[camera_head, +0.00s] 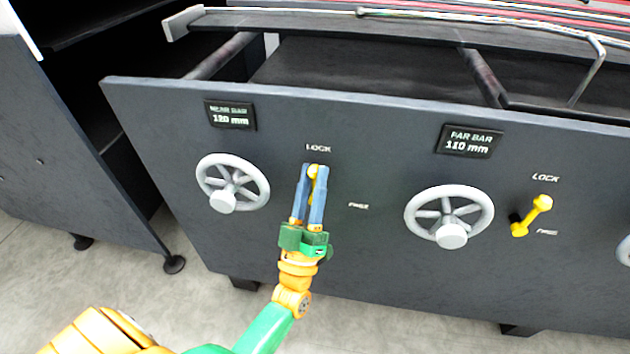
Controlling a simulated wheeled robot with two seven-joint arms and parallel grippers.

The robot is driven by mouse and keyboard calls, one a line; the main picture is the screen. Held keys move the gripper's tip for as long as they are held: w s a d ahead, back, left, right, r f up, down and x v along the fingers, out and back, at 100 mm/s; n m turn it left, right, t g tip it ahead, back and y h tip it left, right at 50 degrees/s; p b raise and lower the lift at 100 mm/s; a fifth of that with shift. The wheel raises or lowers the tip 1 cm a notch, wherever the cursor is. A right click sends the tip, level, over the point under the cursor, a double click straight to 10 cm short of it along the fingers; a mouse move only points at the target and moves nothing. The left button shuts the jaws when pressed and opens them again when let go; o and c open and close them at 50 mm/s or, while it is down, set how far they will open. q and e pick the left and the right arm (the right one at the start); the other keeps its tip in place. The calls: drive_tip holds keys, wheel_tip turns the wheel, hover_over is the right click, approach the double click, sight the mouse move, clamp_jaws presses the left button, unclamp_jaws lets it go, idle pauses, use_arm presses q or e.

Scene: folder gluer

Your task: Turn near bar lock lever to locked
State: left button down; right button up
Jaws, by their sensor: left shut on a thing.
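The near bar lock lever (313,171) is yellow and sits on the dark machine panel, to the right of the near bar handwheel (232,183). It stands roughly upright, its knob just below the "LOCK" label (318,148); the "FREE" label (358,206) is to its lower right. My left gripper (313,178) comes up from below, its two blue fingers shut on the lever, one on each side of it. The fingers hide much of the lever's shaft and pivot. My right gripper is not in view.
The "NEAR BAR 120 mm" display (230,115) is above the near handwheel. To the right are the far bar handwheel (449,216), the "FAR BAR 110 mm" display (469,141) and the tilted yellow far bar lever (533,215). A dark cabinet (75,150) stands at left.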

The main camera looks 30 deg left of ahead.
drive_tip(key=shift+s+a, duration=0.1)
use_arm(q)
drive_tip(key=c, duration=0.9)
unclamp_jaws()
drive_tip(key=b+v, duration=0.1)
drive_tip(key=v, duration=0.6)
drive_tip(key=shift+s, duration=0.1)
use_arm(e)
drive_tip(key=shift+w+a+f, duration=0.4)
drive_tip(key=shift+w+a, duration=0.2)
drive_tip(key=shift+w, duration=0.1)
